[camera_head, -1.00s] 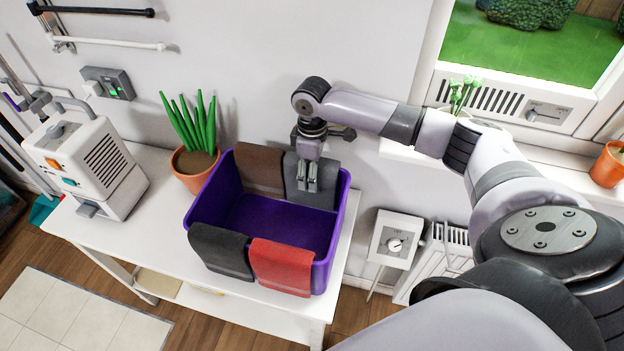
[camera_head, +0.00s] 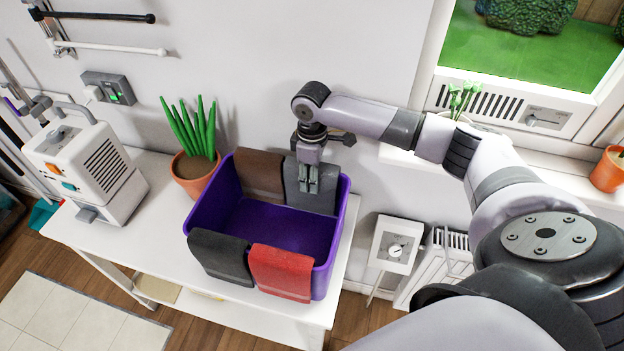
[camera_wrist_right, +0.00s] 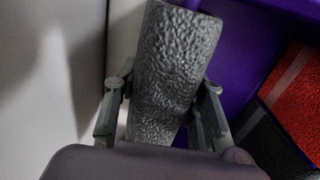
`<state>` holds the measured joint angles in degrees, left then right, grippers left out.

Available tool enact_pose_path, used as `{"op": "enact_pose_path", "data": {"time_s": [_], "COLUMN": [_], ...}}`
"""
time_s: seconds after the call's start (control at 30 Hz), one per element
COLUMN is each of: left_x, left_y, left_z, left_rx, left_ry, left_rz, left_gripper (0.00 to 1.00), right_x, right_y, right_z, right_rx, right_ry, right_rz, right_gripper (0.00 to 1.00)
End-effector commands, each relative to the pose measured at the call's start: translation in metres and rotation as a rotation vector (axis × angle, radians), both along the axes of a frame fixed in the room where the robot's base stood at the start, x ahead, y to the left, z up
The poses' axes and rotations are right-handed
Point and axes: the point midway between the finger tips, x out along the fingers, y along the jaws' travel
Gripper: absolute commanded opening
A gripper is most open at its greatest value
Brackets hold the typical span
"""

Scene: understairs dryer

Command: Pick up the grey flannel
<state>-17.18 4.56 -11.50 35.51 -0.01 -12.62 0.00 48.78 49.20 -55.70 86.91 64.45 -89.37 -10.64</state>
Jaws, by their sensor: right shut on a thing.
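The grey flannel (camera_head: 325,190) hangs over the back rim of the purple basket (camera_head: 335,228), at its right end. My right gripper (camera_head: 308,186) points down at this rim and is shut on the grey flannel. In the right wrist view the flannel (camera_wrist_right: 178,65) stands between the two fingers (camera_wrist_right: 160,115), with one finger on each side of it. The flannel still lies over the rim. My left gripper is in neither view.
A brown flannel (camera_head: 260,172) hangs beside the grey one. A black flannel (camera_head: 220,255) and a red flannel (camera_head: 281,272) hang on the front rim. A potted plant (camera_head: 192,170) and a white machine (camera_head: 85,160) stand left on the white table (camera_head: 150,210).

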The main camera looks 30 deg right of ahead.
Motion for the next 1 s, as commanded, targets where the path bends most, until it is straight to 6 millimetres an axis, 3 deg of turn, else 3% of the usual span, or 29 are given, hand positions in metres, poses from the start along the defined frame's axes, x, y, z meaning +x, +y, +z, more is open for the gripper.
{"op": "enact_pose_path", "data": {"time_s": [0.27, 1.0], "left_x": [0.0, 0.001], "left_y": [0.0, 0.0], "left_z": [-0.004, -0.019], "left_rx": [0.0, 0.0], "left_ry": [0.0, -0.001], "left_rz": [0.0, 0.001], "left_gripper": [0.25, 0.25], "right_x": [0.001, 0.001], "right_y": [0.0, 0.001], "right_z": [0.024, 0.168], "right_rx": [0.001, 0.002], "right_ry": [-0.003, -0.004], "right_rz": [0.0, 0.0], "right_gripper": [0.09, 0.09]}}
